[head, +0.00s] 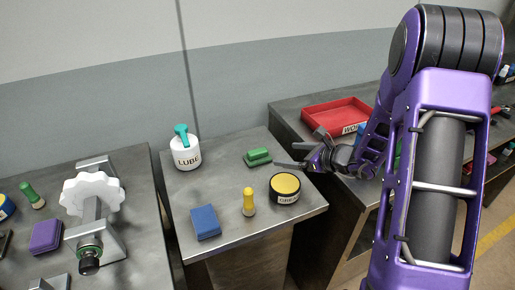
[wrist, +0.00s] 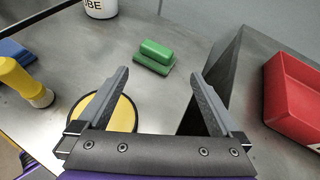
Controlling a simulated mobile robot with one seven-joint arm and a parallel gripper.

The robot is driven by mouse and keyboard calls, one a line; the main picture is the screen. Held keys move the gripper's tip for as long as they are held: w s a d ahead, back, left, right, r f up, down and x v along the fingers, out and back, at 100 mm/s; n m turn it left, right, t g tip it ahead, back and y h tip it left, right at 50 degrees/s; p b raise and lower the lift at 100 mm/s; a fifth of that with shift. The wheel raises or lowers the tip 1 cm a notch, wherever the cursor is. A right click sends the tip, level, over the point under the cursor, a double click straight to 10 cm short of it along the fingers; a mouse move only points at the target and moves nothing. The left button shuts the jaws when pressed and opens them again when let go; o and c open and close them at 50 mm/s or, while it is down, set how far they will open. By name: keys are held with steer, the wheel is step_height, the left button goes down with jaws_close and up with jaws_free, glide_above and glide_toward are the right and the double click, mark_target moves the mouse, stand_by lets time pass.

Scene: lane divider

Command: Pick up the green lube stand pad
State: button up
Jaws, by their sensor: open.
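The green pad (head: 258,157) lies on the small metal stand, near its right side in the head view. In the wrist view the green pad (wrist: 154,56) is ahead of my fingertips, upper middle, with a raised grip on top. My gripper (head: 291,164) is just right of the pad in the head view. In the wrist view my gripper (wrist: 160,74) is open and empty, and its fingers are spread on either side of the view below the pad. The fingers do not appear to touch the pad.
On the stand (head: 228,222) are a white LUBE jar (head: 186,153), a blue block (head: 205,222), a yellow-handled tool (head: 249,202) and a yellow-topped GREASE tin (head: 285,188). The tin lies partly under my left finger in the wrist view. A red tray (head: 335,116) sits on the right bench.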

mark_target(254, 150)
steer(key=shift+s+a+f+m, duration=0.1)
steer(key=shift+s+m, duration=0.15)
steer(key=shift+m, duration=0.25)
steer(key=shift+w+a+f+t+y, duration=0.1)
steer(key=shift+a+t+y, duration=0.15)
steer(key=shift+t+y, duration=0.05)
steer(key=x, duration=1.6)
steer(key=shift+w+a+f, duration=0.2)
steer(key=shift+w, duration=0.05)
steer(key=c, duration=1)
